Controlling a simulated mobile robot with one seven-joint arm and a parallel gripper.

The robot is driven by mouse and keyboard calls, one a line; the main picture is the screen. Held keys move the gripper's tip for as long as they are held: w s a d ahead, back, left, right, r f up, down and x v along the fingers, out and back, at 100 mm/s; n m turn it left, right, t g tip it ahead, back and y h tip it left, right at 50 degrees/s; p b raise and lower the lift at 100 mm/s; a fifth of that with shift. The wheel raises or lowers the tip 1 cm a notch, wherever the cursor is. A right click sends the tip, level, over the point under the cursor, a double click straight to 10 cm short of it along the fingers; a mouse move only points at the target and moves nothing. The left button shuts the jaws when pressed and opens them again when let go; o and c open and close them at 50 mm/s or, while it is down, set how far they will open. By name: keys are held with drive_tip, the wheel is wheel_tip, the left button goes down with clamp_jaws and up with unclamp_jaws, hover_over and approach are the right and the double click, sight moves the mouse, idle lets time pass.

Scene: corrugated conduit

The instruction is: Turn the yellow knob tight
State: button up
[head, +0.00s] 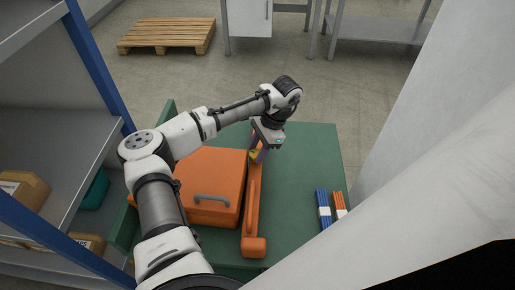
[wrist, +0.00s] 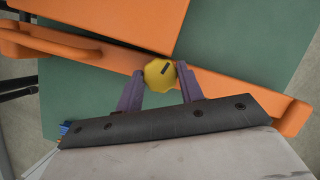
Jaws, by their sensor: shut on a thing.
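The yellow knob (wrist: 159,74) shows in the wrist view as a faceted yellow disc with a dark slot mark, at the edge of the orange bar (wrist: 110,58). My gripper (wrist: 160,80) has its two purple fingers on either side of the knob, shut on it. In the head view the yellow knob (head: 254,155) is a small patch beside the orange bar (head: 252,205), partly hidden by my gripper (head: 259,155). The lower part of the knob and how it is seated are hidden.
An orange case (head: 210,165) with a grey handle lies left of the bar on the green table (head: 305,165). Blue sticks (head: 322,200) and orange sticks (head: 339,200) lie at the table's right. A shelf rack (head: 50,110) stands left, a pale wall right.

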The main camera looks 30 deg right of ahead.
drive_tip(key=m+t, duration=0.1)
drive_tip(key=m, duration=0.3)
drive_tip(key=shift+s+h, duration=0.1)
drive_tip(key=shift+h, duration=0.3)
drive_tip(key=shift+a+m+t+h, duration=0.1)
drive_tip(key=shift+m+t+h, duration=0.55)
drive_tip(key=shift+m, duration=1.25)
drive_tip(key=o, duration=1)
drive_tip(key=shift+t, duration=0.25)
drive_tip(key=shift+s+r, duration=0.1)
drive_tip(key=v, duration=1.3)
drive_tip(key=shift+d+r+b, duration=0.25)
drive_tip(key=shift+b, duration=0.15)
